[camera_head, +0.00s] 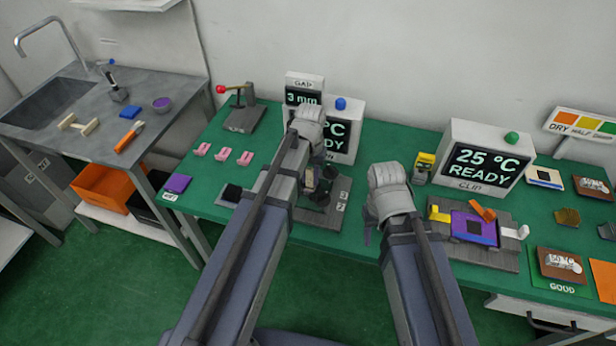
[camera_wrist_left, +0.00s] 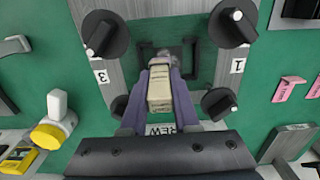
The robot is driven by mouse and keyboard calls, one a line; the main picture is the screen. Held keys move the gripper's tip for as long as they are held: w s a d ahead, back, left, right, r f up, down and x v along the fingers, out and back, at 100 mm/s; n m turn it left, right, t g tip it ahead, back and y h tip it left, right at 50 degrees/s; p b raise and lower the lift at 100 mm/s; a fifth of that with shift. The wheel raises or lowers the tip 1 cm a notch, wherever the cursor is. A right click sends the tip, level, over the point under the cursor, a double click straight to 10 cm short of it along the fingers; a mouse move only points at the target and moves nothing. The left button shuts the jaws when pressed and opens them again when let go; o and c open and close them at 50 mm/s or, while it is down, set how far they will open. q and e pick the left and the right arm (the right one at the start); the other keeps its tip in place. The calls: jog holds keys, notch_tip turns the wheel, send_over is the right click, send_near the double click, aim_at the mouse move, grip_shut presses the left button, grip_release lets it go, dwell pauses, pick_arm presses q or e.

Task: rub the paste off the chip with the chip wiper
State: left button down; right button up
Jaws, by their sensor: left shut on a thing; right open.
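My left gripper (camera_head: 318,172) is shut on a pale beige block with small lettering, which appears to be the chip wiper (camera_wrist_left: 160,88). In the left wrist view, the purple fingers (camera_wrist_left: 163,75) clasp it from both sides over a grey fixture (camera_wrist_left: 118,88) with black knobs and a dark square frame. The block's far end is by that frame; contact cannot be told. My right gripper (camera_head: 374,232) is open and empty, left of that fixture.
A display reading 25 °C READY (camera_head: 484,163) stands behind the right-hand fixture. A yellow-topped item (camera_head: 424,168) stands beside it. Pink clips (camera_head: 223,153) and a red-knobbed lever (camera_head: 238,103) are at left. Green table shows between the two fixtures.

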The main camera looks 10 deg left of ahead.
pick_arm(q)
jog(key=shift+a, duration=0.15)
jog(key=shift+s+a+f, duration=0.1)
jog(key=shift+s+a, duration=0.05)
jog(key=shift+a, duration=1.25)
pick_arm(e)
jog(key=shift+s+d+f, duration=0.1)
jog(key=shift+f, duration=0.05)
pick_arm(q)
jog(key=shift+d, duration=0.15)
jog(key=shift+s+d, duration=0.2)
jog(key=shift+d, duration=0.35)
pick_arm(e)
jog(key=shift+a, duration=0.2)
pick_arm(q)
jog(key=shift+s+d, duration=0.1)
jog(key=shift+d, duration=0.65)
pick_arm(e)
jog(key=shift+d, duration=0.1)
pick_arm(q)
jog(key=shift+a, duration=0.1)
jog(key=shift+a, duration=1.3)
jog(key=shift+d, duration=0.15)
